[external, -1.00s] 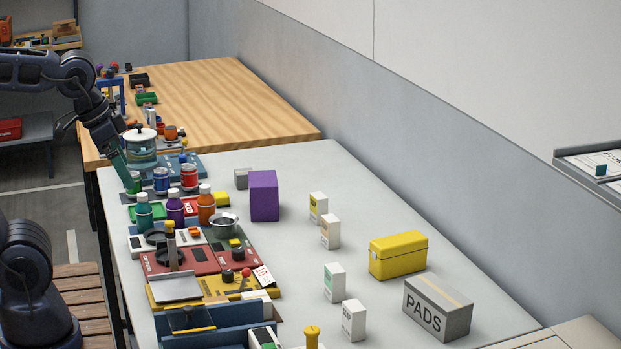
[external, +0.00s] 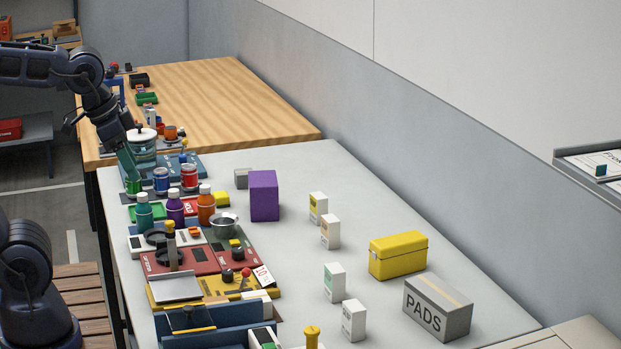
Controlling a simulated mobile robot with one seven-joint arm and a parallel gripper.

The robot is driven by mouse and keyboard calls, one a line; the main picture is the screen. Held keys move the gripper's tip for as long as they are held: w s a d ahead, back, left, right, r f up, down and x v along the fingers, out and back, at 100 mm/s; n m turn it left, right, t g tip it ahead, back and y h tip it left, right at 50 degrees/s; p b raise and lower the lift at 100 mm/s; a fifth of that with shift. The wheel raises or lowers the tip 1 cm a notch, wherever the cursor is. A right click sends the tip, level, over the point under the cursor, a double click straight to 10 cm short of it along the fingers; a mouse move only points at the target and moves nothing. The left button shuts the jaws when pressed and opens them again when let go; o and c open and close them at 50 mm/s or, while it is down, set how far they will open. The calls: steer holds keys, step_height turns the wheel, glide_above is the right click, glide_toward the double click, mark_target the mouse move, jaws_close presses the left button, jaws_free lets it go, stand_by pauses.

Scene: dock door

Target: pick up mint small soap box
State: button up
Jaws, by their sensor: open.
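A small white box with a mint-green label (external: 334,283), which looks like the mint soap box, stands upright on the grey table (external: 300,250), right of centre. My gripper (external: 131,172) is at the far left edge of this table, pointing down beside a green can (external: 133,187). It is open, and I see nothing held in it. It is well apart from the mint box. Its fingertips are small here, and I cannot tell whether they touch the can.
Similar white boxes stand near the mint one: yellow-labelled (external: 318,208), peach-labelled (external: 330,231) and grey-labelled (external: 353,321). A yellow case (external: 398,256) and a grey PADS box (external: 437,308) stand to the right. Bottles, cans and trays crowd the left side. A purple box (external: 264,196) stands between.

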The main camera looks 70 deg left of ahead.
steer(key=w+m+g, duration=0.1)
steer(key=w+m, duration=0.4)
steer(key=w, duration=0.7)
steer(key=m+g, duration=0.3)
steer(key=m, duration=0.9)
glide_above(335, 268)
steer(key=f, duration=2)
steer(key=shift+s+a, duration=0.2)
steer(key=shift+s, duration=0.15)
steer(key=shift+w+f, duration=0.35)
steer(key=shift+f, duration=0.4)
step_height(335, 268, down, 5)
steer(key=shift+r, duration=0.1)
steer(key=shift+d+f, duration=0.15)
steer(key=shift+f, duration=1.2)
steer(key=shift+d+f, duration=0.1)
steer(key=shift+f, duration=1.25)
steer(key=c, duration=1.1)
